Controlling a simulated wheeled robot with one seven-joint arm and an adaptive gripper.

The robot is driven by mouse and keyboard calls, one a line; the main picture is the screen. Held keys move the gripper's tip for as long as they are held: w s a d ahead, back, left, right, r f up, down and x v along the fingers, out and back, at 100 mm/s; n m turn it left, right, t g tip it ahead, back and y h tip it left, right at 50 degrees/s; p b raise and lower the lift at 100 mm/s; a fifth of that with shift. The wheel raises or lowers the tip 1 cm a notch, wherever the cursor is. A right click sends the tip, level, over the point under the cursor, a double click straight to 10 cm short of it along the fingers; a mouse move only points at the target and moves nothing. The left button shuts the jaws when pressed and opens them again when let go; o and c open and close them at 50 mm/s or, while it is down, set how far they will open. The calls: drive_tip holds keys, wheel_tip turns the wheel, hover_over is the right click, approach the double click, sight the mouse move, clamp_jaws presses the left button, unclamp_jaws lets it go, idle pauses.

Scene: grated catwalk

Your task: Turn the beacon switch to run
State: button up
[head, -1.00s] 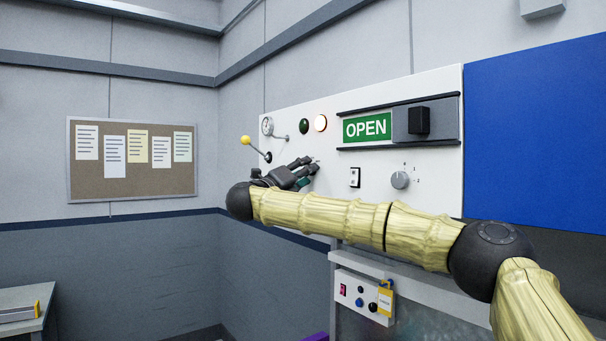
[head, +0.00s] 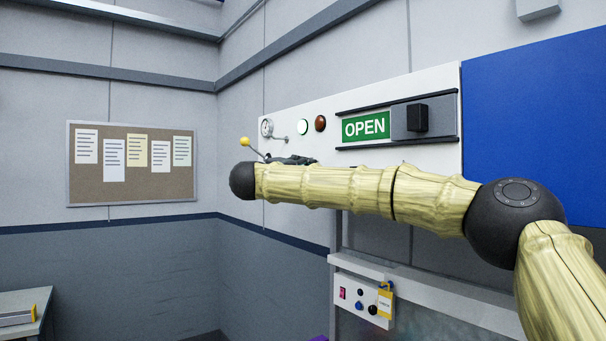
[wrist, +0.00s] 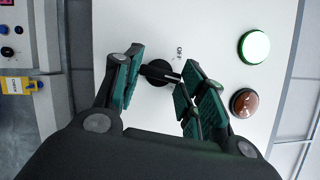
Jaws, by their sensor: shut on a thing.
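The beacon switch, a black rotary knob (wrist: 156,73) with a pale pointer mark, sits on the white panel in the wrist view. In the head view only a bit of my gripper (head: 290,160) shows above my forearm, and the knob is hidden there. The green lamp (head: 302,127) is lit, also in the wrist view (wrist: 255,47). The red lamp (head: 320,123) beside it is dark.
A small control box (head: 361,298) with a yellow tag hangs below my arm.

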drive_tip(key=shift+r+n+g+p, duration=0.1)
drive_tip(key=shift+n+g+p, duration=0.35)
drive_tip(key=shift+n, duration=0.65)
drive_tip(key=shift+y, duration=0.4)
drive_tip(key=o, duration=1)
drive_tip(key=shift+a, duration=0.1)
drive_tip(key=v, duration=1.2)
